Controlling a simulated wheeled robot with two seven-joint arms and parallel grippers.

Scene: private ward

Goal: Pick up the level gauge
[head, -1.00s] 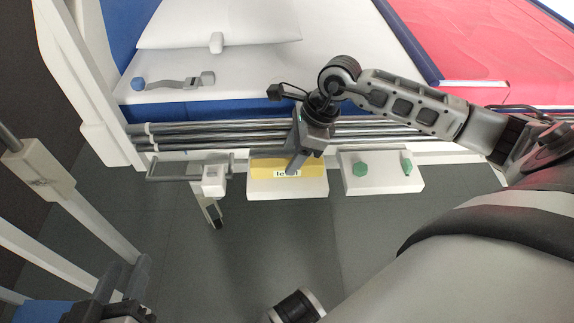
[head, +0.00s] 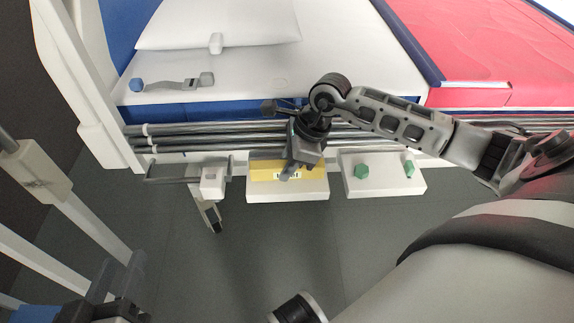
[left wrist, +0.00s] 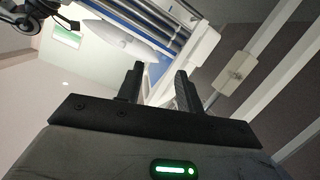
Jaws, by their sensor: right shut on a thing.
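The level gauge (head: 263,172) is a yellow block with a pale label. It is at the white holder (head: 262,196) on the bed's near side in the head view. My right gripper (head: 288,175) is over it from above, shut on it, and hides part of its label. I cannot tell whether the gauge is clear of the holder. My left gripper shows in the left wrist view (left wrist: 159,72), with its two fingers apart and nothing between them. Its arm is only partly seen at the lower left of the head view.
A second white holder (head: 385,190) with two green knobs is just right of the gauge. A grey bracket with a white block (head: 213,182) is to its left. Metal rails (head: 230,136) run behind. A strap (head: 175,84) lies on the bed. Grey floor is clear in front.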

